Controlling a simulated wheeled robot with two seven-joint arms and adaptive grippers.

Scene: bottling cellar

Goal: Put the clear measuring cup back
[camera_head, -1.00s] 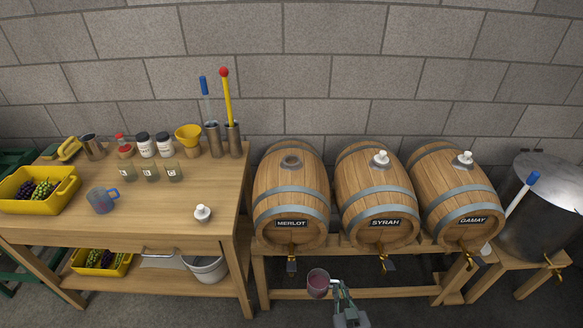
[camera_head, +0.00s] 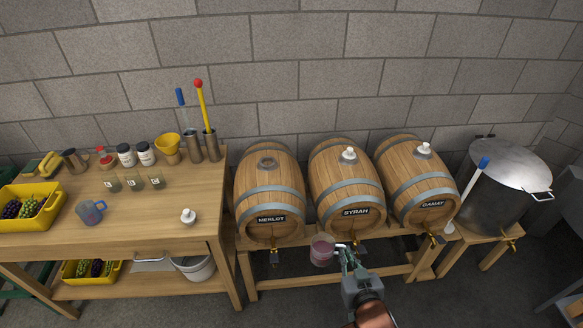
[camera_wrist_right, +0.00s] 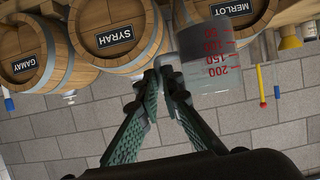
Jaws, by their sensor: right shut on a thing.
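The clear measuring cup (camera_head: 321,251) has red scale marks and shows pinkish liquid in the head view. My right gripper (camera_head: 346,252) is shut on its handle and holds it in the air, in front of the rack between the Merlot and Syrah taps. In the wrist view, the cup (camera_wrist_right: 208,58) is beside the fingertips (camera_wrist_right: 167,82), its red numbers upside down. My left gripper is not in view.
The Merlot barrel (camera_head: 268,190) has an open bung hole. The Syrah barrel (camera_head: 346,185) and Gamay barrel (camera_head: 415,180) carry white bungs. A white bung (camera_head: 188,216) stands near the table's right edge. Small jars (camera_head: 134,183) stand behind a clear table stretch. A steel pot (camera_head: 507,190) is at right.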

